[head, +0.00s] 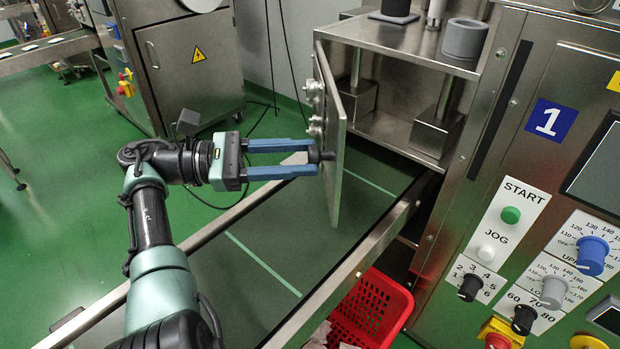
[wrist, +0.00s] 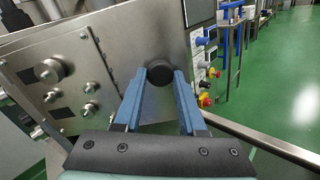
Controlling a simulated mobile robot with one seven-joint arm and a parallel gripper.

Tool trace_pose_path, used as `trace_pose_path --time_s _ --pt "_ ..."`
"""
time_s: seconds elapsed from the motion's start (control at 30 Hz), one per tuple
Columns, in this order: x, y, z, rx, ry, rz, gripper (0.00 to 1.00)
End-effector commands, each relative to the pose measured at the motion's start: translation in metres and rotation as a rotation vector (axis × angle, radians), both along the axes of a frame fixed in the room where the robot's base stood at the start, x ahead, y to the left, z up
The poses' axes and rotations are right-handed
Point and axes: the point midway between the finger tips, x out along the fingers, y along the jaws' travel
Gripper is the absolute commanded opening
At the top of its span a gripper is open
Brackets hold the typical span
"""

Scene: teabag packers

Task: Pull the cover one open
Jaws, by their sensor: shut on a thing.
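The cover (head: 341,160) is a flat metal door seen nearly edge-on in the head view, standing swung out from the open front of the machine housing marked 1. Its face fills much of the wrist view (wrist: 120,50), with round metal fittings on its left. A black knob (wrist: 159,74) sticks out from the cover. My gripper (head: 314,158) reaches in from the left and its blue fingers are shut on the knob, one on each side. The fingertips also show in the wrist view (wrist: 160,84).
Inside the housing (head: 400,135) are metal posts and blocks. Below the cover runs a green conveyor (head: 290,240) with metal rails. A red crate (head: 372,305) stands under it. The control panel (head: 530,220) is at the right. Another steel cabinet (head: 190,70) stands behind.

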Motion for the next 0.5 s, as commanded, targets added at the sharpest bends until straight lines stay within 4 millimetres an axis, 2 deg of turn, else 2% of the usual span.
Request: trace_pose_path --time_s 0.03,0.5 --pt "0.005 0.004 -0.005 0.003 -0.004 0.01 0.0" --pt "0.0 0.014 0.002 0.006 0.0 -0.032 0.0"
